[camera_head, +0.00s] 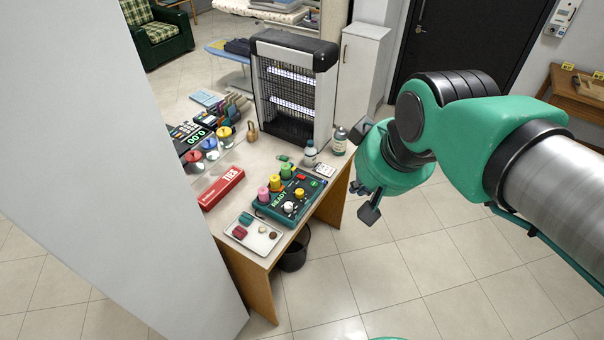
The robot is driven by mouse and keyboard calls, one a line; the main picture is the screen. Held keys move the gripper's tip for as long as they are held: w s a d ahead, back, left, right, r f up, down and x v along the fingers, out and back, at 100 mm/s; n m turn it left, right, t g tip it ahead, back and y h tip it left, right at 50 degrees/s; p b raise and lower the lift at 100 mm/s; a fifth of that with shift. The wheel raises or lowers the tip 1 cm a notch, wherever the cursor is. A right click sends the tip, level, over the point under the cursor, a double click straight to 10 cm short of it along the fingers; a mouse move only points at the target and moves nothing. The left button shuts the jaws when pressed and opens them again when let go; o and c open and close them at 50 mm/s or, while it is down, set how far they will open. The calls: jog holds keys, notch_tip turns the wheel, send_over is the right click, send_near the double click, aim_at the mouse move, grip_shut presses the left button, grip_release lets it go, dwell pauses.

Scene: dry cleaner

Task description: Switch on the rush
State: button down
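A dark green control box (275,208) lies on the desk, with "READY" lettered on its top. It carries pink, yellow and green knobs, a red piece (301,177), a white knob (289,207) and small toggles. No label reading "rush" is legible, so I cannot tell which control it is or how it is set. My gripper (362,172) is to the right of the box, apart from it and past the desk's right edge. Its dark fingers show spread apart on either side of the green wrist, with nothing seen between them. The wrist hides part of the gripper.
A red box marked "TIES" (221,188), a tray with small pieces (254,234), bottles (339,141) and a tall lamp unit (292,88) share the desk. A dark bin (293,256) stands below. A grey panel (110,170) fills the left. Floor at right is clear.

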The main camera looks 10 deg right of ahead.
jog(key=w+f+n+g+y+b, duration=0.15)
jog(key=w+f, duration=0.25)
jog(key=w, duration=0.9)
jog(key=w+f+n+h, duration=0.1)
jog(key=w+f+n, duration=0.2)
jog(key=w, duration=0.9)
jog(key=w+d+f+n+g+y+b, duration=0.1)
jog(key=w+f+n, duration=0.2)
jog(key=w+f, duration=1.7)
notch_tip(320, 180, down, 3)
jog(key=shift+w+f+n+g, duration=0.15)
jog(key=shift+w+n+g, duration=0.15)
jog(key=shift+n+g, duration=0.05)
jog(key=shift+f, duration=0.1)
jog(key=b, duration=0.3)
send_over(301, 177)
jog(key=f, duration=1.1)
jog(key=shift+s+d+f, duration=0.1)
jog(key=shift+d+f, duration=0.15)
jog(key=shift+f, duration=0.05)
jog(key=shift+s+d+f, duration=0.1)
jog(key=shift+f, duration=0.85)
jog(key=shift+f, duration=0.1)
